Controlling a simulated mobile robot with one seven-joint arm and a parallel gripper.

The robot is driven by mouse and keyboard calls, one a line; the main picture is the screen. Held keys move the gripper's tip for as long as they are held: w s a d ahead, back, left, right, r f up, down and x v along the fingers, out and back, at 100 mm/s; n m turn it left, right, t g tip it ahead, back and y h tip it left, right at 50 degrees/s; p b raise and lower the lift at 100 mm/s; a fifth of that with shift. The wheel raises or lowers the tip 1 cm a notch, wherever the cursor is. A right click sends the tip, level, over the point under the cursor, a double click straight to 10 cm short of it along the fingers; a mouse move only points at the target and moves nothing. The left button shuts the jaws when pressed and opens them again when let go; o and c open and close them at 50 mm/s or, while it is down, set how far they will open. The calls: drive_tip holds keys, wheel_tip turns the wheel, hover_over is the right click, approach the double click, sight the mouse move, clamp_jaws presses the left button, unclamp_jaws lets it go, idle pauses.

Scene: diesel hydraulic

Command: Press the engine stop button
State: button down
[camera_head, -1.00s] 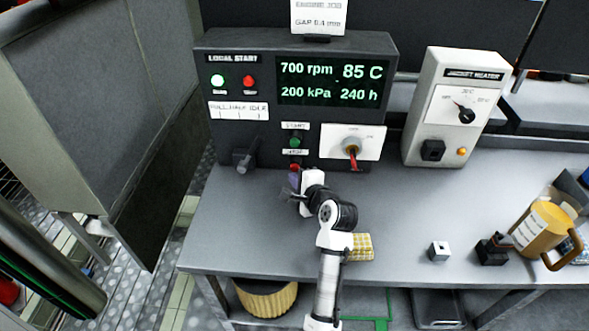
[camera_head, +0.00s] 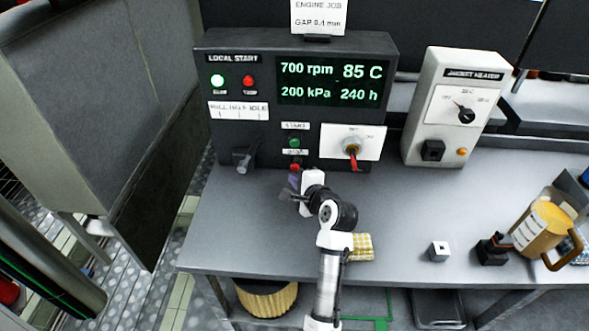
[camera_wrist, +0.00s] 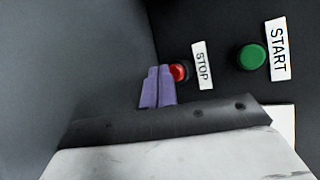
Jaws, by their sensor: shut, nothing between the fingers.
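The red stop button (camera_head: 295,167) sits low on the front of the dark local start panel (camera_head: 226,128), under a white label. In the wrist view the red button (camera_wrist: 180,71) is beside the STOP label (camera_wrist: 203,65), partly hidden by my fingertips. My gripper (camera_head: 294,181) is in front of and just below the button. Its purple fingers (camera_wrist: 158,86) are together with nothing between them, their tips close to the button. I cannot tell whether they touch it. The green start button (camera_head: 294,143) is above it and also shows in the wrist view (camera_wrist: 250,57).
A key switch with a red tag (camera_head: 352,148) is right of the buttons, and a dark lever (camera_head: 243,158) is left.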

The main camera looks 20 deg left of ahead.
drive_tip(key=shift+w+r, duration=0.1)
drive_tip(key=shift+w, duration=0.05)
drive_tip(key=shift+w+a+p, duration=0.15)
drive_tip(key=shift+w+p, duration=0.1)
drive_tip(key=shift+p, duration=0.05)
drive_tip(key=shift+w+a, duration=0.15)
drive_tip(key=shift+w, duration=0.4)
idle(0.9)
drive_tip(key=shift+s, duration=0.1)
drive_tip(key=shift+s+d+p, duration=0.3)
drive_tip(key=shift+s+p, duration=0.35)
drive_tip(key=shift+s, duration=0.2)
drive_tip(key=shift+s+d+p, duration=0.25)
drive_tip(key=shift+s+p, duration=0.05)
drive_tip(key=shift+s, duration=0.5)
drive_tip(key=shift+s+d+p, duration=0.2)
drive_tip(key=shift+s+p, duration=0.1)
drive_tip(key=shift+s, duration=0.55)
drive_tip(key=shift+s+d+p, duration=0.25)
drive_tip(key=shift+s+p, duration=0.05)
drive_tip(key=shift+s, duration=0.5)
